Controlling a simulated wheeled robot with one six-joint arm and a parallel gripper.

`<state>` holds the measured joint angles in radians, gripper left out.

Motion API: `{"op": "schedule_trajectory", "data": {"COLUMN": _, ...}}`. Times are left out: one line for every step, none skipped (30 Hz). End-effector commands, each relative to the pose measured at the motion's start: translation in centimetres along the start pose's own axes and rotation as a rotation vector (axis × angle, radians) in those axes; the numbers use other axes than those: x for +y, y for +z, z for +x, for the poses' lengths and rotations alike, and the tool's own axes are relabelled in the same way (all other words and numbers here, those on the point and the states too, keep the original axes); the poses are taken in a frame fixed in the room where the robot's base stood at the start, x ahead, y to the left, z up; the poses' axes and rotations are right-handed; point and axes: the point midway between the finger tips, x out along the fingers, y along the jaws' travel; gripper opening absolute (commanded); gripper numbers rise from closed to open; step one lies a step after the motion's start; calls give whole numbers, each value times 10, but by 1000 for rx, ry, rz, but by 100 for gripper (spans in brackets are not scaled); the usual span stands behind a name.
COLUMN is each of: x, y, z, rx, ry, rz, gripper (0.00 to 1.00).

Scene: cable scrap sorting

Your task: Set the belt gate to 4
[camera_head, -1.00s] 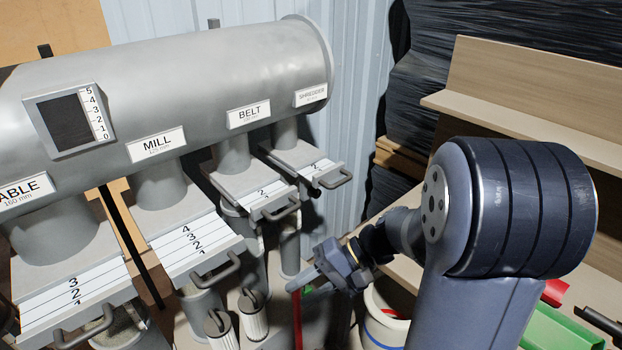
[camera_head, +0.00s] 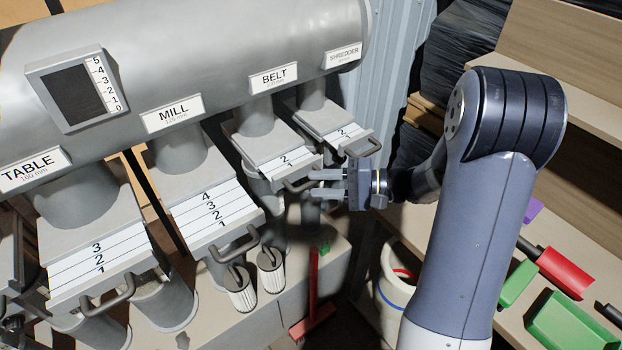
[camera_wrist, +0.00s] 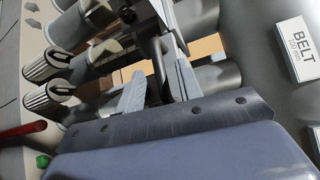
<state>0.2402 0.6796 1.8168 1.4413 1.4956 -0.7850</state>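The belt gate (camera_head: 262,148) is a grey slide plate with a white number scale, below the BELT label (camera_head: 273,79). A "2" shows on its scale; other figures are hard to read. Its dark bar handle (camera_head: 300,185) sticks out at the front. My gripper (camera_head: 312,183) comes from the right, with its two fingers apart and their tips at this handle. In the wrist view, a dark bar (camera_wrist: 160,62) shows between the spread fingers (camera_wrist: 158,80). I cannot tell whether they touch it.
The shredder gate (camera_head: 335,125) is close on the right, just above my gripper. The mill gate (camera_head: 215,212) and table gate (camera_head: 95,262) are on the left. Ribbed filters (camera_head: 270,270) stand below. A red tool (camera_head: 313,300) and a white bucket (camera_head: 392,300) are lower right.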

Motion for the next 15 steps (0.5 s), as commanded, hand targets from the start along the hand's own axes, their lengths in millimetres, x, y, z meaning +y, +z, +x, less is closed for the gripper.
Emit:
{"op": "schedule_trajectory", "data": {"x": -1, "y": 1, "z": 8, "rx": -5, "ry": 0, "rz": 1, "gripper": 34}}
{"op": "schedule_trajectory", "data": {"x": -1, "y": 1, "z": 11, "rx": -4, "ry": 0, "rz": 1, "gripper": 34}}
{"op": "schedule_trajectory", "data": {"x": -1, "y": 1, "z": 16, "rx": -3, "ry": 0, "rz": 1, "gripper": 34}}
{"op": "schedule_trajectory", "data": {"x": -1, "y": 0, "z": 18, "rx": -3, "ry": 1, "rz": 1, "gripper": 34}}
{"op": "schedule_trajectory", "data": {"x": -1, "y": 0, "z": 20, "rx": -2, "ry": 0, "rz": 1, "gripper": 34}}
{"op": "schedule_trajectory", "data": {"x": -1, "y": 0, "z": 23, "rx": -2, "ry": 0, "rz": 1, "gripper": 34}}
{"op": "schedule_trajectory", "data": {"x": -1, "y": 0, "z": 25, "rx": -2, "ry": 0, "rz": 1, "gripper": 34}}
{"op": "schedule_trajectory", "data": {"x": 0, "y": 0, "z": 26, "rx": -2, "ry": 0, "rz": 0, "gripper": 34}}
{"op": "schedule_trajectory", "data": {"x": 0, "y": 0, "z": 27, "rx": -1, "ry": 0, "rz": 0, "gripper": 34}}
{"op": "schedule_trajectory", "data": {"x": 0, "y": 0, "z": 27, "rx": -1, "ry": 0, "rz": 0, "gripper": 34}}
{"op": "schedule_trajectory", "data": {"x": 0, "y": 0, "z": 28, "rx": -1, "ry": 0, "rz": 0, "gripper": 34}}
{"op": "schedule_trajectory", "data": {"x": 0, "y": 0, "z": 28, "rx": 0, "ry": 0, "rz": 0, "gripper": 34}}
{"op": "schedule_trajectory", "data": {"x": 0, "y": 0, "z": 28, "rx": 0, "ry": 0, "rz": 0, "gripper": 34}}
{"op": "schedule_trajectory", "data": {"x": 0, "y": 0, "z": 28, "rx": 0, "ry": 0, "rz": 0, "gripper": 34}}
{"op": "schedule_trajectory", "data": {"x": 0, "y": 0, "z": 28, "rx": 0, "ry": 0, "rz": 0, "gripper": 34}}
